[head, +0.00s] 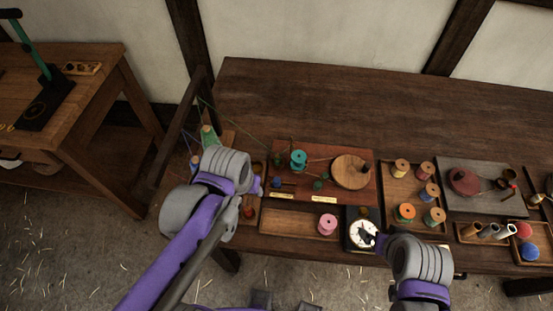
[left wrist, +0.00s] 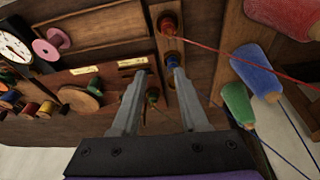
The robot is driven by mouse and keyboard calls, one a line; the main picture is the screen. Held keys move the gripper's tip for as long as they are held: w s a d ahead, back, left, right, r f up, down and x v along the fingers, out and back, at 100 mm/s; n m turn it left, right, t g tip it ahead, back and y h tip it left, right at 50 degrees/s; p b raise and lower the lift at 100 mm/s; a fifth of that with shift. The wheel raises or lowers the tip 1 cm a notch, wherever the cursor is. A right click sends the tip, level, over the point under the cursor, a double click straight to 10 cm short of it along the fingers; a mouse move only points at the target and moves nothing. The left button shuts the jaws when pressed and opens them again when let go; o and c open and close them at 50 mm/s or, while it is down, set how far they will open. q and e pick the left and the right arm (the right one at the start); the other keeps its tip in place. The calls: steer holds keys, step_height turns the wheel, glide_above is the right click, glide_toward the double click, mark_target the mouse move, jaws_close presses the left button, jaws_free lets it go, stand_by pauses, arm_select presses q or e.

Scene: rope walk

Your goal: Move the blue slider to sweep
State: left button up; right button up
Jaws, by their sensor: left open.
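A small dark blue knob (head: 275,182), which looks like the blue slider, sits on the reddish board (head: 335,157) beside a dark slot, above the left brass label (head: 281,196). The label's writing is too small to read. My left gripper (head: 252,192) is just left of it. In the left wrist view the jaws (left wrist: 156,70) are apart with nothing between the tips. The left tip is beside the label (left wrist: 133,62) and may hide the knob. A separate blue piece (left wrist: 172,58) shows behind the right tip. My right gripper (head: 378,239) is by the white dial; its jaws are unclear.
Red (left wrist: 280,18), blue (left wrist: 257,72) and green (left wrist: 237,105) cones with strands stand beside the left gripper. A teal spool (head: 298,160) and wooden disc (head: 351,172) are on the board. A pink spool (head: 327,224) is in front. The table's back is clear.

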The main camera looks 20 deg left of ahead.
mark_target(278, 180)
steer(key=w+r+p, duration=0.3)
steer(key=r, duration=0.2)
arm_select(q)
steer(key=w+d+g, duration=0.1)
steer(key=w, duration=0.2)
steer(key=w+d+g, duration=0.1)
steer(key=w+d, duration=0.1)
steer(key=w, duration=0.1)
steer(key=w+d+n+g+b, duration=0.1)
steer(key=w, duration=0.2)
steer(key=shift+w+d+r, duration=0.15)
steer(key=shift+d+r, duration=0.1)
steer(key=shift+r, duration=0.15)
step_height(278, 180, down, 10)
steer(key=b, duration=0.5)
arm_select(e)
steer(key=s+f, duration=0.4)
steer(key=f, duration=0.4)
steer(key=shift+f, duration=0.3)
arm_select(q)
steer(key=shift+w+r, duration=0.1)
steer(key=shift+d, duration=0.2)
